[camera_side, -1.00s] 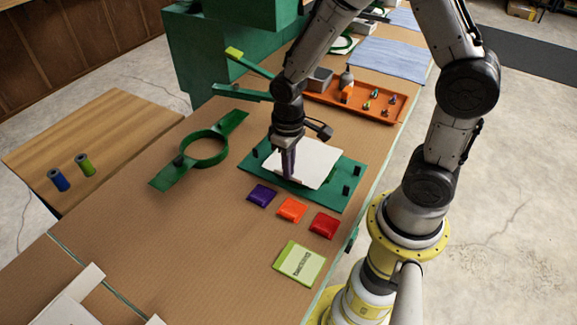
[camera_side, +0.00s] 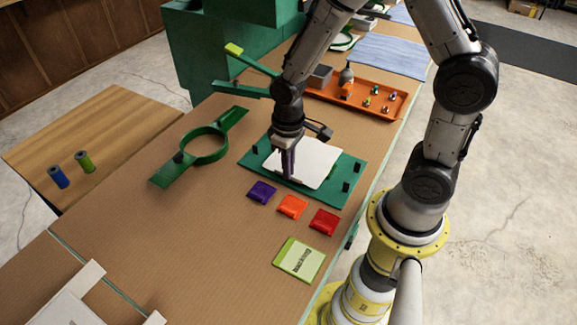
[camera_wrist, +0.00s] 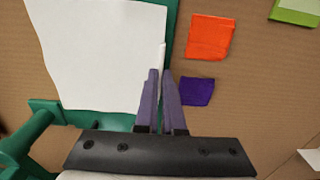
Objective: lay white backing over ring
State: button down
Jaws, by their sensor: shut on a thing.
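The white backing (camera_side: 312,163) is a flat pale sheet lying over the green board (camera_side: 345,190), which has short black posts near its edges. The backing also fills the upper left of the wrist view (camera_wrist: 95,50). My gripper (camera_side: 289,177) points down at the backing's near left edge. In the wrist view its purple fingers (camera_wrist: 161,72) are close together on a raised white strip at that edge. A green ring (camera_side: 205,147) with two flat arms lies left of the board, apart from the backing. What lies under the backing is hidden.
Purple (camera_side: 262,192), orange (camera_side: 292,207) and red (camera_side: 324,222) packets lie in front of the board, with a light green packet (camera_side: 299,260) nearer. An orange tray (camera_side: 395,110) of small parts is behind. Green machinery (camera_side: 215,55) stands at the back left.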

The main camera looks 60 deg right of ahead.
jog(key=c, duration=0.9)
grip_release()
jog(key=shift+c, duration=0.2)
jog(key=shift+r, duration=3.5)
jog(key=shift+r, duration=0.1)
